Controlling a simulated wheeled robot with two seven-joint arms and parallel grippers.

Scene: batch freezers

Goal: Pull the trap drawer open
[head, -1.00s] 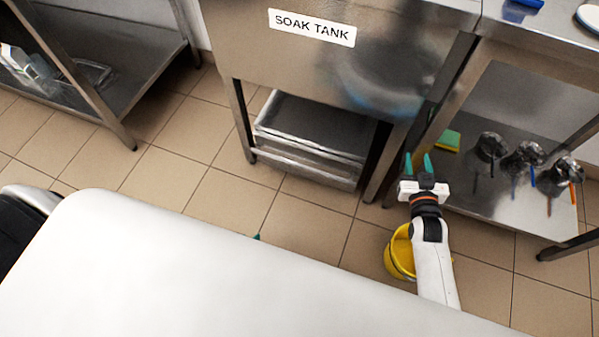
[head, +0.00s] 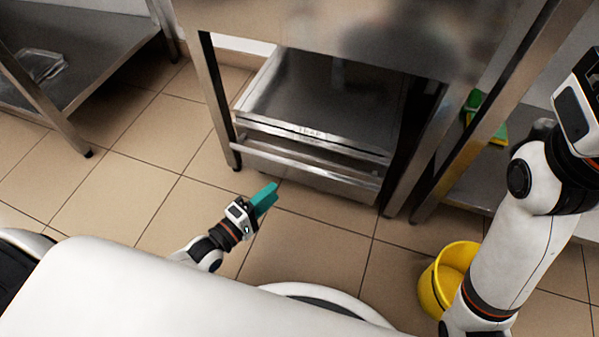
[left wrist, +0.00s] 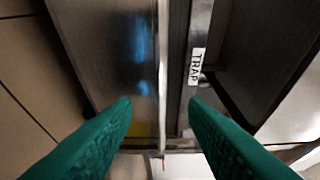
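The trap drawer (head: 290,122) is a shallow steel tray low under the tank stand, between its legs. Its front lip bears a small TRAP label, clear in the left wrist view (left wrist: 196,66). A steel bar (head: 300,162) runs along its front below the lip. My left gripper (head: 265,199) is in front of the drawer's left part, low and apart from it in the head view. In the left wrist view its teal fingers (left wrist: 160,105) are spread, with a thin bright steel edge between them ahead. They hold nothing. My right arm is at the right; its fingers are outside the frame.
A yellow bucket (head: 450,275) stands on the floor by my right arm. The tank stand's right leg (head: 415,150) rises beside the drawer. A shelf with a green and yellow sponge (head: 490,120) is at the right. Tiled floor before the drawer is clear.

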